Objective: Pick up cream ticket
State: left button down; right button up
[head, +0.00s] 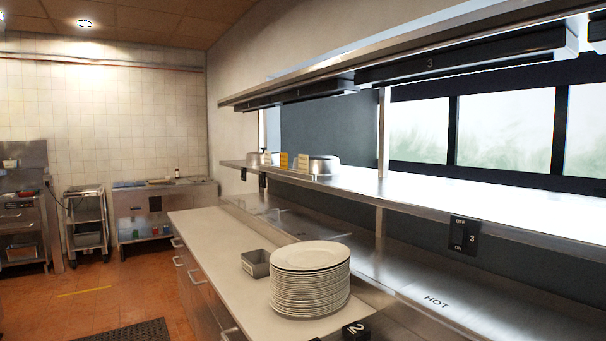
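Several small upright tickets stand along the edge of the upper metal shelf, at the far end in the head view. A pale, cream-looking ticket (303,162) is at the right of the group, in front of a round metal pan. A yellow-orange ticket (284,160) stands to its left. Another pale ticket (267,158) is further left. They are small at this distance, so their exact shades and any writing are hard to tell. Neither of my grippers is in view.
A tall stack of white plates (310,282) and a grey metal container (256,263) stand on the light counter (205,232). The metal pass shelf (480,208) runs along the right. Open orange floor (85,293) and a dark mat (135,334) lie left of the counter.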

aim_at(303, 159)
jog(key=i+j, duration=0.2)
jog(key=j, duration=0.3)
jog(key=i+j, duration=0.25)
jog(key=j, duration=0.3)
jog(key=i+j, duration=0.2)
jog(key=j, duration=0.3)
jog(key=i+j+z, duration=0.1)
jog(key=i+j, duration=0.15)
jog(key=j, duration=0.25)
jog(key=i+j, duration=0.2)
jog(key=j, duration=0.35)
jog(key=i+j, duration=0.2)
jog(key=j, duration=0.35)
jog(key=i+j, duration=0.2)
jog(key=j, duration=0.3)
jog(key=i+j, duration=0.2)
jog(key=j, duration=0.35)
jog(key=z, duration=0.05)
